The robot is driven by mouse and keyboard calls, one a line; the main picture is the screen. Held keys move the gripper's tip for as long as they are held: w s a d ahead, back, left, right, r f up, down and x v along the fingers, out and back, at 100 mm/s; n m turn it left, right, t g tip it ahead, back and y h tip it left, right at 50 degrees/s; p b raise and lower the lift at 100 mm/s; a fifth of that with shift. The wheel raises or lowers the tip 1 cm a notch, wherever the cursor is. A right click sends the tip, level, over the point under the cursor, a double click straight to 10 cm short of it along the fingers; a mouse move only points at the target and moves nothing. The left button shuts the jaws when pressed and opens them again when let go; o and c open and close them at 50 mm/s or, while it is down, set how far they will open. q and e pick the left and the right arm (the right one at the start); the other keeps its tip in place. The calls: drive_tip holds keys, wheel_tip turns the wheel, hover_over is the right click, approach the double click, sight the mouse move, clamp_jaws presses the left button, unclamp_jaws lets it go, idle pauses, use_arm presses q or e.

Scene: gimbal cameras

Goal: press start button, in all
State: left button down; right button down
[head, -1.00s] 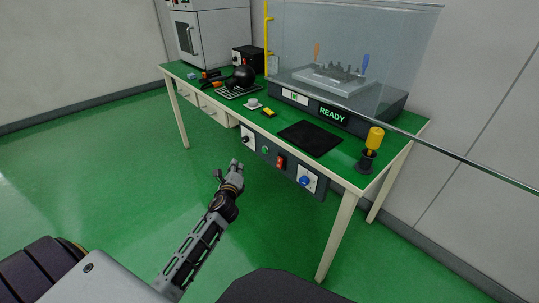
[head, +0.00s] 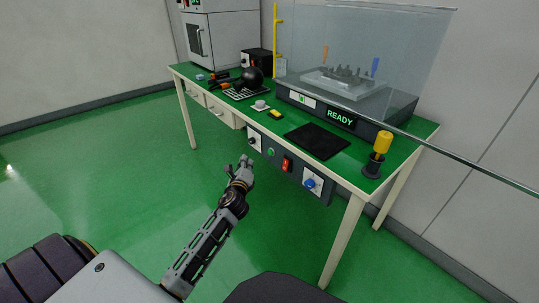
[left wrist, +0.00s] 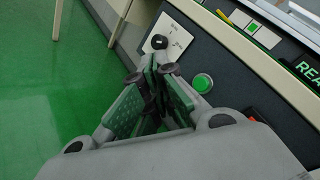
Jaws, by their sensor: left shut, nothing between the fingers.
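The green start button (head: 270,152) sits on the dark control panel (head: 318,186) on the front edge of the green workbench. In the left wrist view the green button (left wrist: 202,83) shows as a round lit cap in a metal ring, right of the fingers. My left gripper (head: 244,163) is shut and empty, a short way in front of the panel. In the left wrist view the gripper (left wrist: 150,72) points toward the white plate with a black knob (left wrist: 160,42), left of the button. No contact with the button shows. My right gripper is not in view.
A red rocker switch (head: 287,164) and a blue knob (head: 310,184) are on the panel to the right. A clear-covered machine with a READY display (head: 340,117) stands on the bench, with a yellow-handled tool (head: 381,146) near the right corner. The floor before the bench is clear.

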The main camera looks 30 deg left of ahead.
sight(270, 153)
use_arm(q)
drive_tip(key=w+d+b, duration=0.2)
drive_tip(key=w, duration=0.4)
drive_tip(key=shift+w+d, duration=0.3)
drive_tip(key=shift+d, duration=0.05)
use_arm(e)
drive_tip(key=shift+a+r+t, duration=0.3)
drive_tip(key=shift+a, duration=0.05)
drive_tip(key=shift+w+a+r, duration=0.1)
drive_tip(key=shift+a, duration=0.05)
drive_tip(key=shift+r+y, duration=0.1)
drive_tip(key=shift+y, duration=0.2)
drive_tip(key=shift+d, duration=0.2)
use_arm(q)
drive_tip(key=shift+w, duration=0.15)
idle(0.4)
drive_tip(key=shift+w+d, duration=0.2)
drive_tip(key=shift+w, duration=0.05)
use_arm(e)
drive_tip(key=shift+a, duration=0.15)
use_arm(q)
drive_tip(key=shift+w, duration=0.15)
idle(0.5)
